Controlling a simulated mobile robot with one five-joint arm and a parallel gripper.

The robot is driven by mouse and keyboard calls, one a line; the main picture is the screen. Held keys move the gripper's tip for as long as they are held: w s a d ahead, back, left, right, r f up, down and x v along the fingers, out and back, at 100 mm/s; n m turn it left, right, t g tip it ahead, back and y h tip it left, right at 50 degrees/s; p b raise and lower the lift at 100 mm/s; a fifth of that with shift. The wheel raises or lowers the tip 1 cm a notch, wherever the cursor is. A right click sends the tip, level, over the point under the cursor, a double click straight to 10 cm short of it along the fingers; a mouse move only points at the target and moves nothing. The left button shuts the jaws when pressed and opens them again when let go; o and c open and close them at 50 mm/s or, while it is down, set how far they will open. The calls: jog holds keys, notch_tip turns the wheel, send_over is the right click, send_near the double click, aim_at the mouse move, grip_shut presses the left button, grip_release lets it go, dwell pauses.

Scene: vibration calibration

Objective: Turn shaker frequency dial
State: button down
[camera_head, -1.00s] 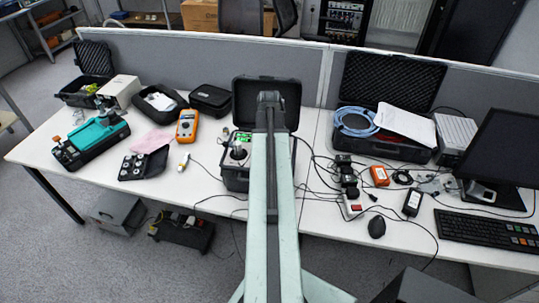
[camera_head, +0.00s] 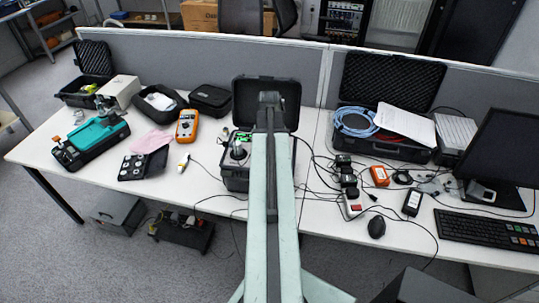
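The shaker unit (camera_head: 235,179) sits in an open black case at the middle of the white table. Its lid (camera_head: 291,93) stands up behind it. A green-lit display (camera_head: 244,137) and a dark round knob (camera_head: 238,153) show on its panel, left of my arm. My pale green arm covers the right part of the panel, so I cannot tell which controls lie under it. My gripper does not show; the dark far end of my arm stands in front of the lid. I cannot tell whether anything touches a dial.
A teal device (camera_head: 97,137), a black tray of round parts (camera_head: 135,168) and an orange multimeter (camera_head: 187,125) lie to the left. Cables, small boxes, a mouse (camera_head: 376,227), keyboard (camera_head: 487,230) and monitor (camera_head: 508,140) crowd the right. A grey partition (camera_head: 180,62) runs behind.

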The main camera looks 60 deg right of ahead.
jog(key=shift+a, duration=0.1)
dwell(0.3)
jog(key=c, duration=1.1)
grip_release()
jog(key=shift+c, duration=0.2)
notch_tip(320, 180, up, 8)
jog(key=p, duration=0.8)
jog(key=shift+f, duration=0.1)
